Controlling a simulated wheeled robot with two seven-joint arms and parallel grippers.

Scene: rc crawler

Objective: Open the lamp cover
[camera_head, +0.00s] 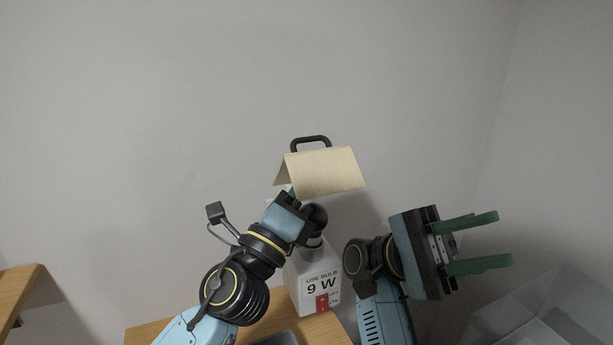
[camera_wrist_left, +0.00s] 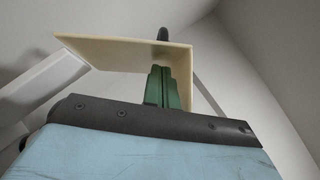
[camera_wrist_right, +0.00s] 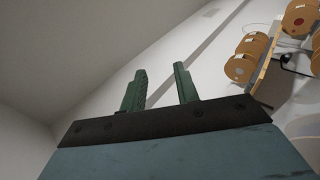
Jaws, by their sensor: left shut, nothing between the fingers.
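The lamp has a white body (camera_head: 316,278) marked "USE BULB 9 W" and a cream, roof-shaped cover (camera_head: 325,172) with a black handle (camera_head: 311,140) on top. My left gripper (camera_head: 292,193) is at the cover's lower front left, partly hidden by its own wrist. In the left wrist view its green fingers (camera_wrist_left: 163,87) are together and empty, just below the cover (camera_wrist_left: 120,52); I cannot tell whether they touch it. The lamp's inside is mostly hidden by my left arm. My right gripper (camera_head: 498,240) is open and empty, right of the lamp and apart from it.
The lamp stands by a wooden tabletop (camera_head: 150,330), with a plain wall behind. Another wooden surface (camera_head: 18,285) is at the far left. A clear container (camera_head: 560,315) is at the lower right. The right wrist view shows several wooden spools (camera_wrist_right: 240,68).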

